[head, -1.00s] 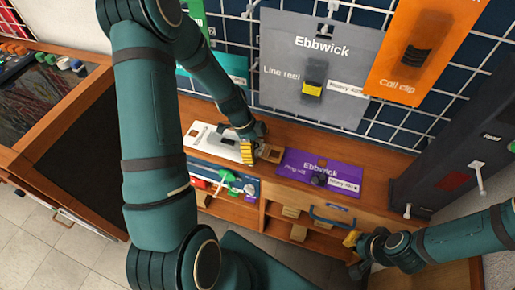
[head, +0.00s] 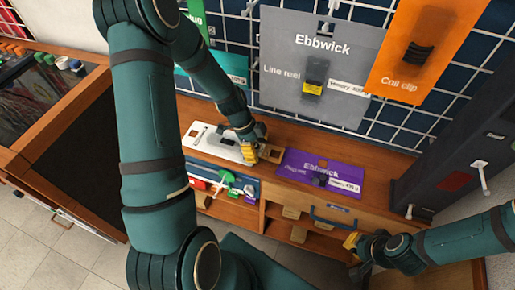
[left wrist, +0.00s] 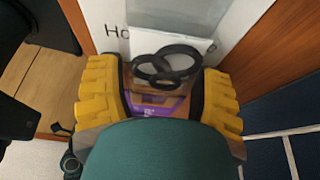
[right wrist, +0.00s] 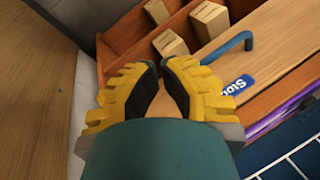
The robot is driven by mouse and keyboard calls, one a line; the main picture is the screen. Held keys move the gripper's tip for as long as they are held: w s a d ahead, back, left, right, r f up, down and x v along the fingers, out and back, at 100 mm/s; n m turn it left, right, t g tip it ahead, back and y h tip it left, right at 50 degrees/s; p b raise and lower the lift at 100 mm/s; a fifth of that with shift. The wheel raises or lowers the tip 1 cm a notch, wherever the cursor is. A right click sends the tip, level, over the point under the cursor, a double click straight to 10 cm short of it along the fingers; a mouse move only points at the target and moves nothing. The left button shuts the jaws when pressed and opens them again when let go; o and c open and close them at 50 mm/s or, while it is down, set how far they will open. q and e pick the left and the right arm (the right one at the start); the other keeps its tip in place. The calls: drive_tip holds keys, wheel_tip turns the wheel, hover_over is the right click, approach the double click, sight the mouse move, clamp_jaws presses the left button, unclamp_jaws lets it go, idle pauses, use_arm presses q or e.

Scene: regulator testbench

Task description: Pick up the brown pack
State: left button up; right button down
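A small brown pack (head: 271,153) lies on the bench top between a white pack (head: 217,146) and a purple pack (head: 322,172). My left gripper (head: 252,149) is low at the left edge of the brown pack, with its fingers spread. In the left wrist view, a brown surface with a purple patch (left wrist: 157,104) shows between the fingers, partly hidden by the hand; I cannot tell whether they touch it. My right gripper (head: 352,241) is away at the front of the bench, its fingertips together and empty.
A grid wall with a grey Ebbwick pack (head: 318,60) and an orange pack (head: 420,50) stands behind the bench. A drawer with a blue handle (head: 332,217) and shelves with wooden blocks (head: 298,233) are below. A dark upright panel (head: 450,150) stands at right.

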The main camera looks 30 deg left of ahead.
sight(263, 148)
use_arm(q)
drive_tip(key=c, duration=0.3)
drive_tip(key=shift+c, duration=0.2)
drive_tip(key=shift+r, duration=0.1)
drive_tip(key=shift+r+p, duration=0.3)
drive_tip(key=shift+p, duration=0.4)
wheel_tip(263, 148, up, 4)
drive_tip(key=shift+f+p, duration=0.1)
drive_tip(key=shift+p, duration=0.35)
drive_tip(key=s+d+p, duration=0.4)
drive_tip(key=s+p, duration=0.7)
drive_tip(key=s, duration=0.6)
drive_tip(key=shift+s+f+p, duration=0.25)
drive_tip(key=shift+p, duration=0.15)
